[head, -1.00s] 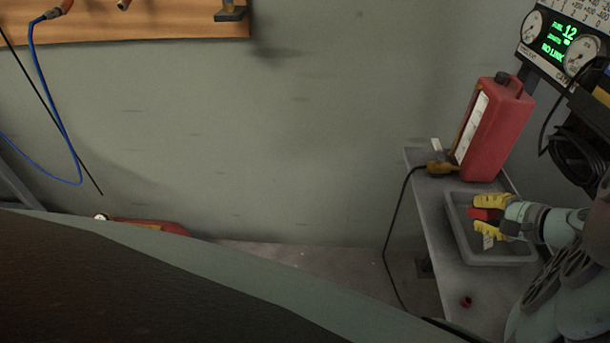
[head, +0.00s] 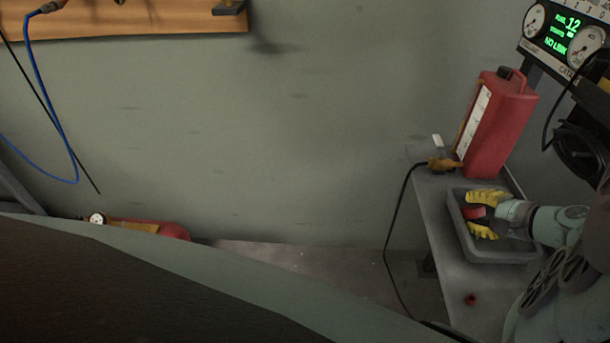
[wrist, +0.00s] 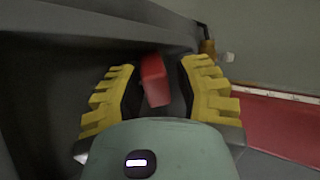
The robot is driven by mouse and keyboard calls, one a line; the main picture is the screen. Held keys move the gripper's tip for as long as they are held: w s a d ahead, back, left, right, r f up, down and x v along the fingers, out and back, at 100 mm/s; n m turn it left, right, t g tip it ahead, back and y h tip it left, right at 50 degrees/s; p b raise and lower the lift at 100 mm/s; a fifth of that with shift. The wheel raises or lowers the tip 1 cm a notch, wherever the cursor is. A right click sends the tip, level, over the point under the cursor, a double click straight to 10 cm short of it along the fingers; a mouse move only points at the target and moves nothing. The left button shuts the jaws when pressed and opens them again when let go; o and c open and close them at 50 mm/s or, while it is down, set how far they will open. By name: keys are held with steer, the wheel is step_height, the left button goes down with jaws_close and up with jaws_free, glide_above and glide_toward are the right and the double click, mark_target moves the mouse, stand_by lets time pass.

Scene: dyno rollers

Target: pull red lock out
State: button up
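The red lock (head: 474,212) is a small red block in the grey tray (head: 458,235) on the bench at the right. My gripper (head: 480,214) is over the tray, its yellow fingers spread on either side of the lock. In the wrist view, the lock (wrist: 154,80) stands between the two open fingers (wrist: 160,85), slightly tilted. A narrow dark gap shows at its right, toward the finger there. Whether the left finger touches it, I cannot tell.
A red canister (head: 497,125) stands on the bench just behind the tray. A yellow plug (head: 440,165) with a black cable lies beside it. A small red cap (head: 470,299) is on the bench in front. Gauges (head: 560,38) hang at upper right.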

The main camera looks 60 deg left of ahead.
steer(key=shift+o, duration=0.6)
steer(key=shift+d+f, duration=0.1)
steer(key=shift+f, duration=0.05)
